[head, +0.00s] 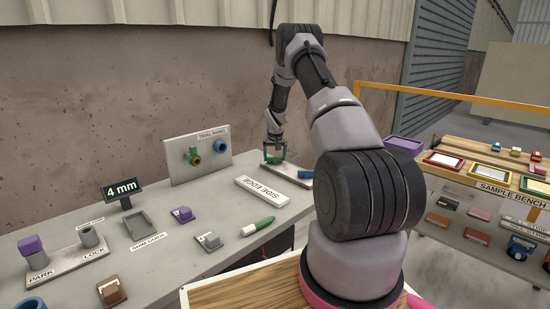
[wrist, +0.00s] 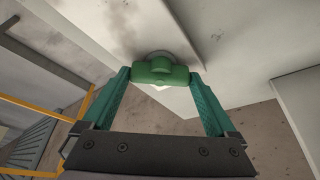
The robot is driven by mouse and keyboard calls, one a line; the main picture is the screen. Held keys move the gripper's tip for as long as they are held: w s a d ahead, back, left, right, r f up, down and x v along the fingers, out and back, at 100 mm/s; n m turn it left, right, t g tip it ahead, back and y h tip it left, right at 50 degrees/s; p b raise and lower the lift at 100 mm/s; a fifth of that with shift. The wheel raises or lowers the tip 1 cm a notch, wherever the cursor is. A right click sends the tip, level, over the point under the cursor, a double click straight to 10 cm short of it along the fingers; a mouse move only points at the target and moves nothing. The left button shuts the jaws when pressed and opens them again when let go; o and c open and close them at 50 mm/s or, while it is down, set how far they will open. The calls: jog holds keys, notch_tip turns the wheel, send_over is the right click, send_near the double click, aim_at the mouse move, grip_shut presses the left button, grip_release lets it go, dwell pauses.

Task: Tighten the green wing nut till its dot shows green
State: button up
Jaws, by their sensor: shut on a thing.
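The green wing nut (wrist: 160,71) is in the middle of the wrist view, on a round grey base against a pale surface. My gripper (wrist: 160,75) has its two teal fingers on either side of the nut, shut on its wings. In the head view my gripper (head: 274,154) is at the far end of the stone slab (head: 225,220), beside a pale plate (head: 289,171). The nut is mostly hidden there by the fingers. A small pale patch shows under the nut in the wrist view; I cannot make out a coloured dot.
A small 4 mm display (head: 123,190) stands at left. The SAMPLE BENCH (head: 497,189) is at right.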

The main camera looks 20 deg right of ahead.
dwell(0.3)
jog(key=o, duration=1)
jog(key=v, duration=1)
jog(key=shift+s+a+r, duration=0.15)
jog(key=shift+r, duration=0.2)
